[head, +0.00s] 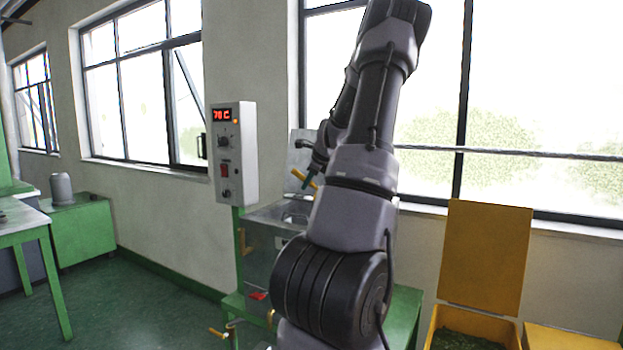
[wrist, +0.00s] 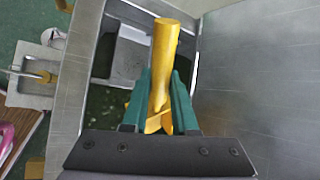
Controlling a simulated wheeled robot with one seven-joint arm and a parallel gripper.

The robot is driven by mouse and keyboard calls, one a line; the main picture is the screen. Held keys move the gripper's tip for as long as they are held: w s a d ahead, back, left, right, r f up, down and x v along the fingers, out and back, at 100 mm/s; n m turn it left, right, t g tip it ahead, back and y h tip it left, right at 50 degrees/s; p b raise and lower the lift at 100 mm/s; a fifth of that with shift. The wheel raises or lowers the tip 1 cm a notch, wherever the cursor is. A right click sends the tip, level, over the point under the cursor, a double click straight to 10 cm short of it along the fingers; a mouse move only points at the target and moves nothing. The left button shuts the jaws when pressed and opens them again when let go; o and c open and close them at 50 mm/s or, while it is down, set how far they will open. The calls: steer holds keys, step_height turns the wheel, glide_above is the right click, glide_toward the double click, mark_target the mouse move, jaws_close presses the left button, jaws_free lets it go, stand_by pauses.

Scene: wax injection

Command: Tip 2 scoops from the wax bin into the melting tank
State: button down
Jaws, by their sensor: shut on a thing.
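My gripper (head: 309,182) is at the melting tank, partly hidden behind my arm in the head view. In the wrist view my gripper (wrist: 160,95) has its teal fingers shut on the yellow handle of the scoop (wrist: 165,45). A bit of the scoop (head: 298,176) also shows above the tank; its bowl and any load are hidden. The steel melting tank (head: 262,214) stands open; below the fingers its opening shows dark green inside, with its rim (wrist: 75,75) at the left. The yellow wax bin (head: 433,330) is open at the lower right, with green wax inside.
A control box (head: 234,150) reading 70 C stands by the tank. The tank's raised lid (wrist: 260,75) is close on the right in the wrist view. The bin's yellow lid (head: 486,255) stands upright. A green table (head: 30,225) is at the far left, with clear floor between.

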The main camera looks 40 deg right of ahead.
steer(key=shift+w+a+f+n+g+h, duration=0.1)
steer(key=shift+w+a+n+g+h, duration=0.2)
steer(key=shift+g+h, duration=0.3)
steer(key=shift+w+a+n+g+h, duration=0.2)
steer(key=shift+w+a+g+h, duration=0.15)
steer(key=shift+g+h, duration=0.2)
stand_by(0.7)
